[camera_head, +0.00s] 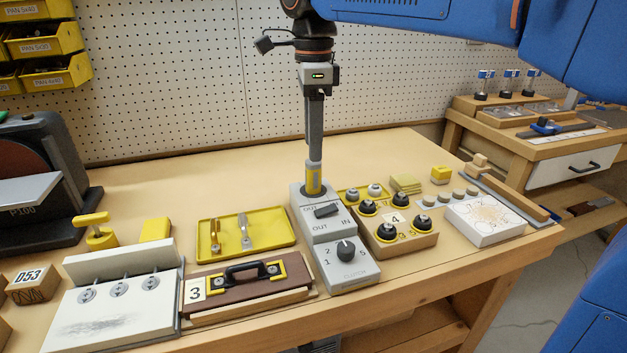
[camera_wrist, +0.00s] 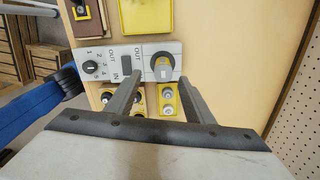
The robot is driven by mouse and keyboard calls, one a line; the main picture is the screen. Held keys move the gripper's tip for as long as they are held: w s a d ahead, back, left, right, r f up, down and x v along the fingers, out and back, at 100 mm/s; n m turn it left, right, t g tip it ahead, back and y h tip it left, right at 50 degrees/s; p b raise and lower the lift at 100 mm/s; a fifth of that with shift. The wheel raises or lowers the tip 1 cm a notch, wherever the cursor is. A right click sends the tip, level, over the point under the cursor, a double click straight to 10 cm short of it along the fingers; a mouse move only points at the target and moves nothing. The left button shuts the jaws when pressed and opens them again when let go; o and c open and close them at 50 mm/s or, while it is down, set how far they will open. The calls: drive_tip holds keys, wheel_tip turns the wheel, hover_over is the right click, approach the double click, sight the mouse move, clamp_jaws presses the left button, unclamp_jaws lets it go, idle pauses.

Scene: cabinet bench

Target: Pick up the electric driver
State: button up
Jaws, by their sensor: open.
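A short upright piece with a yellow band and grey top, seemingly the electric driver (camera_head: 314,182), stands in a round dark socket at the far end of the grey control box (camera_head: 345,272). The box has a clutch dial and an OUT/IN switch. In the wrist view the driver (camera_wrist: 163,68) shows end-on inside the dark ring. My gripper (camera_head: 314,160) points straight down over the driver. In the wrist view its two fingers (camera_wrist: 159,80) are open, one on each side of the driver's line, with nothing held. Exact finger height against the driver is hard to tell.
Left of the box are a yellow tray (camera_head: 282,247) with metal parts and a brown case (camera_head: 205,312) with a black handle. Close on the right is a wooden block (camera_head: 400,244) with black knobs. A pegboard (camera_head: 180,90) stands behind; bare bench lies before it.

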sight(313, 164)
drive_tip(key=shift+w+f, duration=0.2)
drive_tip(key=shift+f, duration=1.4)
drive_tip(key=shift+w+f, duration=0.15)
drive_tip(key=shift+f, duration=1.45)
clamp_jaws()
